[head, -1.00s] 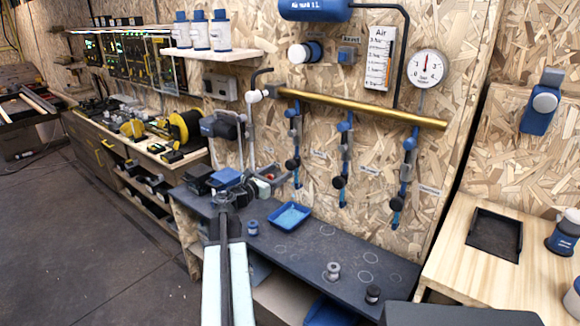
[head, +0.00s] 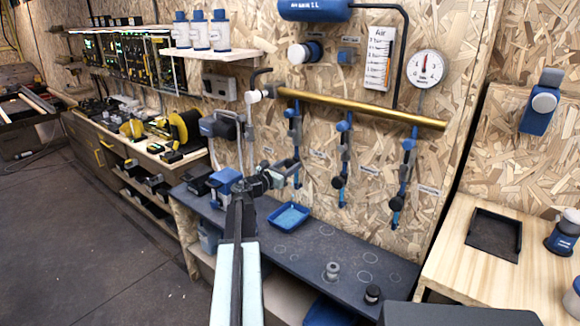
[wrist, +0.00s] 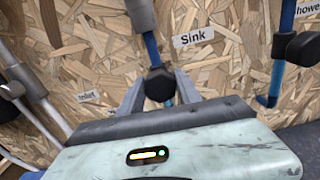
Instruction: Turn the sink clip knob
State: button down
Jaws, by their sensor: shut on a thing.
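The sink clip knob (wrist: 158,84) is a dark, faceted knob on a blue hose (wrist: 151,45), beside a white label reading "Sink" (wrist: 193,36). In the wrist view my gripper (wrist: 159,92) has one grey finger on each side of the knob and is shut on it. In the head view my gripper (head: 289,167) is at the leftmost of the three blue hoses (head: 295,125) under the brass pipe. The knob is mostly hidden there by the fingers. I cannot tell how far the knob is turned.
Another hose with a dark knob (wrist: 304,48) hangs to the right in the wrist view. A brass pipe (head: 370,108) runs above the hoses. Below is a dark bench (head: 300,250) with a blue tray (head: 289,216) and small weights.

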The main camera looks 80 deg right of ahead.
jog(key=shift+a+m, duration=0.1)
jog(key=shift+m, duration=0.2)
jog(key=m, duration=0.3)
jog(key=shift+f, duration=0.1)
jog(key=shift+s+a+m, duration=0.1)
jog(key=shift+m, duration=1.8)
jog(key=c, duration=0.8)
grip_release()
jog(key=v, duration=0.7)
jog(key=shift+w+a, duration=0.25)
jog(key=shift+a, duration=0.1)
